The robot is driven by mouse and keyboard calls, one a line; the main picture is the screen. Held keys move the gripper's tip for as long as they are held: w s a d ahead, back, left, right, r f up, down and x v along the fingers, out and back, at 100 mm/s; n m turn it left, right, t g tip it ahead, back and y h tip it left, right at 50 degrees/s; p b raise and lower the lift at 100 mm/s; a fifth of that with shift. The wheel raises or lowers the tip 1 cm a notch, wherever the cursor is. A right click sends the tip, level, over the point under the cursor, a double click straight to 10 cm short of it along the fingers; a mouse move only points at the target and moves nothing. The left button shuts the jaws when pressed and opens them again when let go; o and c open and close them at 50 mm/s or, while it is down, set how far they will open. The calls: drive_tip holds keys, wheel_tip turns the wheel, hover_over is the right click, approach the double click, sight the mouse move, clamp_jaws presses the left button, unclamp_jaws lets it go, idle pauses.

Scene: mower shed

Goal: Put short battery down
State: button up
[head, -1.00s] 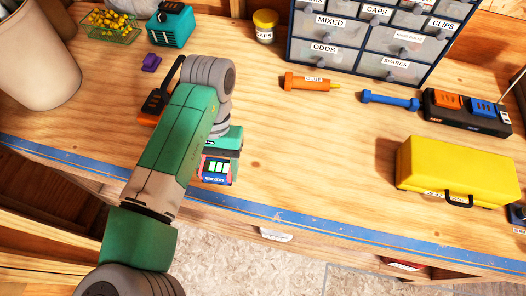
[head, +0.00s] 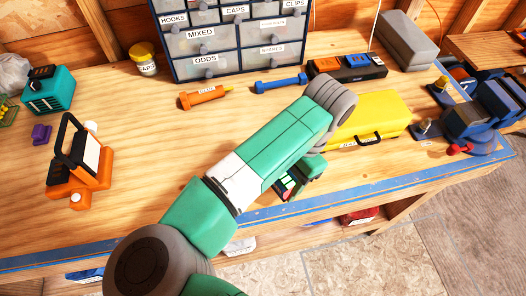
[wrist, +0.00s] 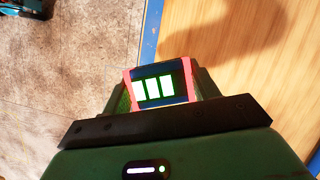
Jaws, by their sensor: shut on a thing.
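My gripper (head: 301,177) is at the front of the workbench, left of the yellow case, partly hidden behind my arm in the head view. It is shut on the short battery (head: 287,187). In the wrist view the battery (wrist: 153,88) shows a dark blue end with red-pink edges and lit green-white bars, between the jaws of my gripper (wrist: 162,92). It hangs over or near the bench's blue front edge. I cannot tell its height above the wood.
A yellow case (head: 365,118) stands just beyond my gripper. A black dock (head: 347,68) with orange and blue blocks is behind it. An orange handled tool (head: 80,170), a teal unit (head: 48,90) and a drawer cabinet (head: 235,65) stand further left.

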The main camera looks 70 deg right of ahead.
drive_tip(key=w+d, duration=0.2)
drive_tip(key=d, duration=0.1)
drive_tip(key=w+d, duration=0.2)
drive_tip(key=w, duration=0.1)
drive_tip(key=w+d+f, duration=0.1)
drive_tip(key=w+d, duration=0.2)
drive_tip(key=shift+w+d, duration=0.15)
drive_tip(key=shift+d, duration=0.2)
drive_tip(key=shift+f, duration=1.85)
drive_tip(key=shift+f, duration=0.1)
drive_tip(key=o, duration=1.1)
drive_tip(key=v, duration=1.2)
